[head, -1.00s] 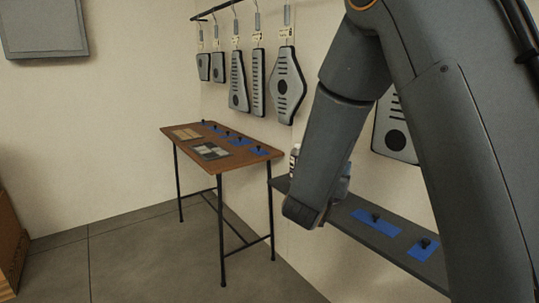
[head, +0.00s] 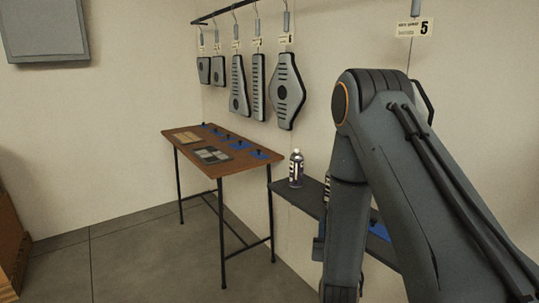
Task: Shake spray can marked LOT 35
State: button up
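A dark spray can (head: 296,169) with a pale label stands upright on the left end of the dark wall shelf (head: 285,188). Its lot marking is too small to read. A sliver of what looks like a second dark can with a white label (head: 327,187) shows at the left edge of my arm; the rest is hidden behind the arm. I cannot tell whether it stands on the shelf. My arm reaches down in front of the shelf and leaves the picture at the bottom. My gripper's fingers do not show, so any hold on a can is hidden.
A brown table (head: 190,148) with blue patches, dark knobs and flat panels stands left of the shelf. Several grey pedal-like parts (head: 288,91) hang from a wall rail (head: 215,14). A tag reading 5 (head: 414,29) hangs at right. The floor (head: 150,260) at left is clear.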

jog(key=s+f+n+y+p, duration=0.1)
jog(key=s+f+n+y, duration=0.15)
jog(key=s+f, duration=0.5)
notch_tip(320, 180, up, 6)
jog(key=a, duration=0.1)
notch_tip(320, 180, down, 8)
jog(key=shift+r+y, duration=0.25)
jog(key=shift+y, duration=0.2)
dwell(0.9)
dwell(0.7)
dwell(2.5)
